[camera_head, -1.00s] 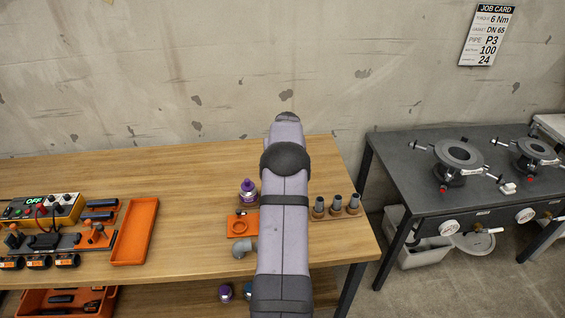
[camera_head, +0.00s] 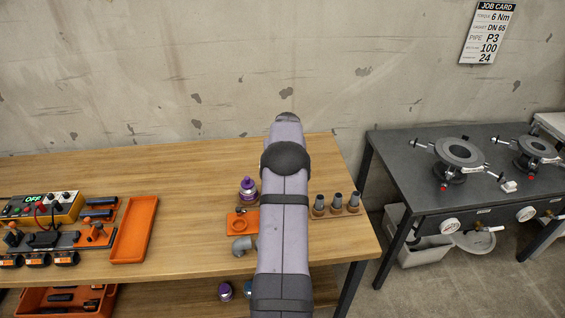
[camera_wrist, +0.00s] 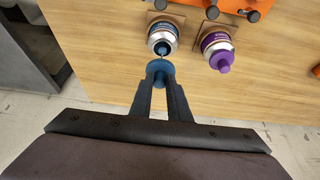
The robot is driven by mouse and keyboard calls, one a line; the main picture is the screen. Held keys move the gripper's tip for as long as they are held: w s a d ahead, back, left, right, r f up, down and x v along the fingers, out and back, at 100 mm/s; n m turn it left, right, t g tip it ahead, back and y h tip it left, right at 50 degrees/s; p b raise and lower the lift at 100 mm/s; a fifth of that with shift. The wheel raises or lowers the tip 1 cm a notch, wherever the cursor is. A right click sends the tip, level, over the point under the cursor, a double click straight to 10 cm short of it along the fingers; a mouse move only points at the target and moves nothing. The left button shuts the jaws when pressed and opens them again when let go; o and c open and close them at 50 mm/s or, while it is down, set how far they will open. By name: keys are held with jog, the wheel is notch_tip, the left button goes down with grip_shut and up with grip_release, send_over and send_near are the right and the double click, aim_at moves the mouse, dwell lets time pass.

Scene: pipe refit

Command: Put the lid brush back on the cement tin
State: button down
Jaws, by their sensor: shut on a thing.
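My gripper (camera_wrist: 158,84) is shut on the blue lid brush (camera_wrist: 158,70) in the wrist view. A thin stem shows from the lid toward the mouth of the open blue-labelled cement tin (camera_wrist: 158,49). The lid is apart from the tin's rim; I cannot tell whether the brush tip is inside the mouth. The tin stands on a small square base. In the head view my arm hides the gripper, the lid brush and this tin.
A purple-capped tin (camera_wrist: 217,50) stands close to the right of the cement tin; it also shows in the head view (camera_head: 248,189). A grey pipe elbow (camera_head: 243,246), an orange holder (camera_head: 234,226) and several grey fittings (camera_head: 338,203) stand nearby. An orange tray (camera_head: 134,230) lies left.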

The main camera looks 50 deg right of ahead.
jog(key=shift+f, duration=0.2)
jog(key=shift+f+b, duration=0.75)
jog(key=shift+f, duration=0.1)
jog(key=shift+f, duration=0.2)
jog(key=shift+f+b, duration=0.75)
jog(key=shift+f, duration=0.2)
jog(key=shift+f, duration=0.1)
dwell(0.4)
jog(key=shift+f+b, duration=0.4)
jog(key=shift+f, duration=0.05)
jog(key=shift+f, duration=0.3)
dwell(0.6)
